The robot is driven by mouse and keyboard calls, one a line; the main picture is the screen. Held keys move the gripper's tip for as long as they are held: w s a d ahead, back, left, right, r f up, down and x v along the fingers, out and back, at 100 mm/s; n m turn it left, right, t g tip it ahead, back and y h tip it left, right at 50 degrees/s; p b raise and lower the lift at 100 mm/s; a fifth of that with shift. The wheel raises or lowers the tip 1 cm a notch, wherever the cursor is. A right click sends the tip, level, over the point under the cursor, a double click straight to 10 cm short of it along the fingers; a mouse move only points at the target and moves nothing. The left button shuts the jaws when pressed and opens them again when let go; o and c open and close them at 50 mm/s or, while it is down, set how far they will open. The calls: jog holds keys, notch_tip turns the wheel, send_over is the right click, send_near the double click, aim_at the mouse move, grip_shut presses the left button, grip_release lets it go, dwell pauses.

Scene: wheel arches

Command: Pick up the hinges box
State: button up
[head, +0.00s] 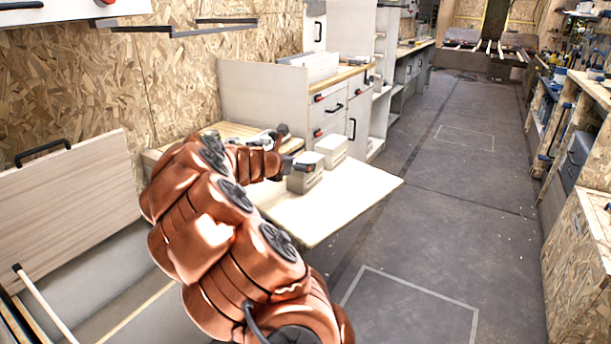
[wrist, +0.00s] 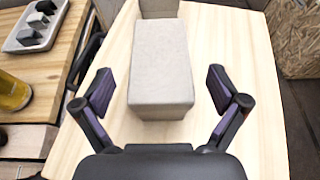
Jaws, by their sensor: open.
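A plain pale grey box (head: 304,180) stands on the light wooden board, and no readable label shows on it. A second, whiter box (head: 332,147) stands just behind it. I cannot tell by a label which one is the hinges box. In the wrist view the grey box (wrist: 161,65) lies between the two fingers of my gripper (wrist: 161,88), with a gap on each side. The second box (wrist: 158,8) is partly hidden beyond it. My gripper (head: 294,150) is open and empty; in the head view my arm hides part of the board.
The board (head: 335,208) is clear on its right and front. In the wrist view a wooden worktop (wrist: 50,65) to the left bears a grey tray (wrist: 20,42) with dark parts and a yellow glass (wrist: 12,93). Drawer cabinets (head: 335,105) stand behind. The floor on the right is open.

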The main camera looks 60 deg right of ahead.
aim_at(305, 161)
jog(key=b+x, duration=0.1)
jog(key=x, duration=0.3)
jog(key=shift+d+f, duration=0.15)
jog(key=shift+d, duration=0.25)
jog(key=c, duration=1.5)
